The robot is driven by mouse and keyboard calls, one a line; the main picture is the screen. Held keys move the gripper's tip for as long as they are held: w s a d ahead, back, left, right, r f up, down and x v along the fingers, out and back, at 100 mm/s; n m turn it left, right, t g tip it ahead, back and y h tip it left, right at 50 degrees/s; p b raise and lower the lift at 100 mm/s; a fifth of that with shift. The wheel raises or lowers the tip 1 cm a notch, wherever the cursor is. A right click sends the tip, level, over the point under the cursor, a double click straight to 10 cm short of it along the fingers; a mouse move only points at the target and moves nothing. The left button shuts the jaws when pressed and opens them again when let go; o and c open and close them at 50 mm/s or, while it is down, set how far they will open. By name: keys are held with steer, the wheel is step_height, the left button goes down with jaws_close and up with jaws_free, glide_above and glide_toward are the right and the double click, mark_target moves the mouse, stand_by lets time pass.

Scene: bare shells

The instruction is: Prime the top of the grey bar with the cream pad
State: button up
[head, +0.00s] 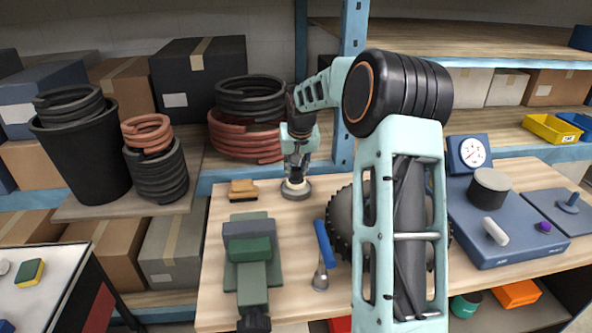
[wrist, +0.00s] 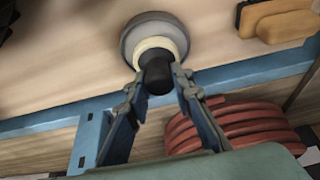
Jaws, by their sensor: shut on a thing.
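The cream pad (wrist: 152,45) is a round cream disc with a black knob on top. It sits on or just over a round grey dish (wrist: 128,38) on the bench, and I cannot tell whether they touch. In the head view the pad (head: 294,184) is small, under my gripper (head: 297,160). In the wrist view my gripper (wrist: 160,82) points at the dish, with its fingers shut on the black knob. A grey bar (head: 249,229) seems to lie across the jaws of the green-grey vise (head: 252,274), left of and nearer than the pad; its outline is hard to separate from the vise.
A tan block (head: 243,190) lies left of the dish; it also shows in the wrist view (wrist: 285,24). A blue-handled tool (head: 323,245) lies right of the vise. A dark toothed wheel (head: 342,222) is partly behind my arm. Red hose coils (head: 245,140) sit behind the bench.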

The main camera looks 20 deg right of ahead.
mark_target(296, 168)
steer(key=shift+f+b, duration=0.35)
steer(key=shift+f, duration=0.2)
stand_by(1.1)
steer(key=shift+r, duration=0.1)
steer(key=shift+r+p, duration=2.4)
steer(key=shift+r, duration=1.05)
